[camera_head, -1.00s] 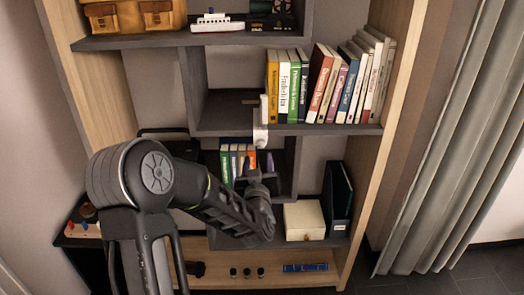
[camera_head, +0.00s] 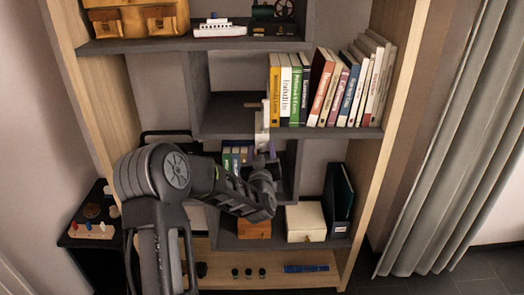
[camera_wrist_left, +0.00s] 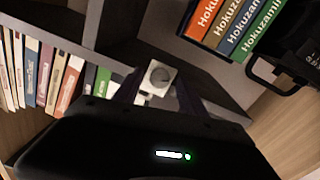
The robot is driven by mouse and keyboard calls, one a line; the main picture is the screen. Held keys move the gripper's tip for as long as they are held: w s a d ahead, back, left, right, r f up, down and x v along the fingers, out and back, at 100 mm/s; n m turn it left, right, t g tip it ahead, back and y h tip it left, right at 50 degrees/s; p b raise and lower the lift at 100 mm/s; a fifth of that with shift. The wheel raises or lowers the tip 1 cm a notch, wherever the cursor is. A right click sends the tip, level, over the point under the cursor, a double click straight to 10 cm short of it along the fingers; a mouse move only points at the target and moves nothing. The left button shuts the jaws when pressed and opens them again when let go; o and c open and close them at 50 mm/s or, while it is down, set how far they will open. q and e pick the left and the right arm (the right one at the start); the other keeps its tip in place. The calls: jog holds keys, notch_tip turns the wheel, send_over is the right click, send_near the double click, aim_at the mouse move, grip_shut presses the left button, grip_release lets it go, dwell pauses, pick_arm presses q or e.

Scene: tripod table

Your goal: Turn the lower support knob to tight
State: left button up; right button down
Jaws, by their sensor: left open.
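A white bracket (camera_head: 262,126) hangs at the front edge of the middle shelf, below the row of books. In the left wrist view, a white block with a round grey knob (camera_wrist_left: 159,75) shows between my fingers. My left gripper (camera_head: 265,158) points up at the bracket's lower end, with its fingers apart. It also shows in the left wrist view (camera_wrist_left: 157,84), its dark fingers on either side of the knob. I cannot tell whether they touch it. The knob's face is hidden in the head view. My right gripper is out of view.
Books (camera_head: 330,88) stand on the shelf right of the bracket. Lower down are a cream box (camera_head: 305,221), an orange box (camera_head: 254,230) and dark binders (camera_head: 338,200). A black side table (camera_head: 75,240) stands at the left. A grey curtain (camera_head: 455,140) hangs at the right.

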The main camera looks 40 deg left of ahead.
pick_arm(q)
grip_shut()
dwell(0.4)
